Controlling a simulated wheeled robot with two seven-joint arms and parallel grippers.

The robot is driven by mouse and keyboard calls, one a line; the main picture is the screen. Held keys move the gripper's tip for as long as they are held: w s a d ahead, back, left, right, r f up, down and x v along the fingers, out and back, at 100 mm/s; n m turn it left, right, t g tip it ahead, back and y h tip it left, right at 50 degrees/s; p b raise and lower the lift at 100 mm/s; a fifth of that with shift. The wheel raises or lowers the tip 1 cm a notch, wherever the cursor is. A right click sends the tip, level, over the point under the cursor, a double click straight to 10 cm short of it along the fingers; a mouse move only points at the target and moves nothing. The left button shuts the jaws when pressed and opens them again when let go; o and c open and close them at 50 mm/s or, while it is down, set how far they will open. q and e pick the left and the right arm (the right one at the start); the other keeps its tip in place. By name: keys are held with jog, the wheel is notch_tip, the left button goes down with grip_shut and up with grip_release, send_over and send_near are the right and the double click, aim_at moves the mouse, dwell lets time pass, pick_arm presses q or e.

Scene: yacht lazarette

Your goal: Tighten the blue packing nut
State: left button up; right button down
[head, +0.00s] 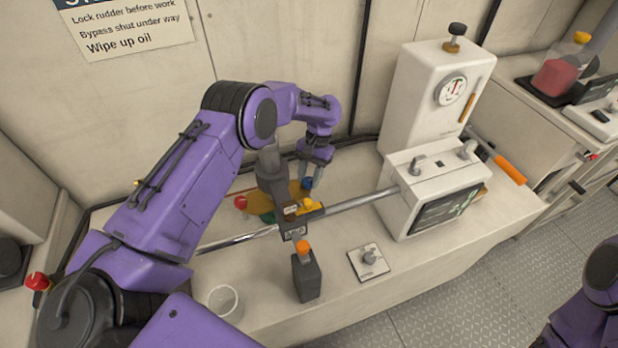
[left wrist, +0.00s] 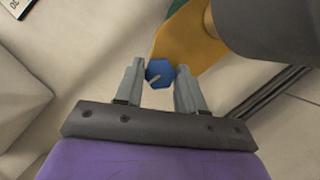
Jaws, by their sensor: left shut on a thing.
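The blue packing nut (left wrist: 159,72) is a small blue hexagonal piece with a pale mark on its face. It sits at the end of an orange-yellow plate (left wrist: 178,45). In the head view the nut (head: 307,183) shows as a small blue spot just below my left gripper (head: 313,176). In the left wrist view the two grey fingers of my left gripper (left wrist: 156,78) are on either side of the nut, shut on it. My right gripper is out of frame; only part of my right arm shows at the lower right.
A red knob (head: 240,202) and a yellow knob (head: 308,203) are by the plate. A metal rod (head: 355,202) crosses the bench to a white box with a screen (head: 443,212).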

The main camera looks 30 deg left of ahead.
pick_arm(q)
jog(key=m+y, duration=0.1)
jog(key=m, duration=0.3)
jog(key=shift+d+r+m+t+y, duration=0.1)
jog(key=shift+m+t+y, duration=0.2)
jog(key=shift+m+y, duration=0.1)
dwell(0.5)
jog(key=o, duration=1)
jog(key=shift+o, duration=0.2)
jog(key=b+v, duration=0.2)
jog(key=v, duration=0.8)
jog(key=shift+d+r, duration=0.15)
jog(key=shift+d, duration=0.05)
jog(key=shift+w, duration=0.1)
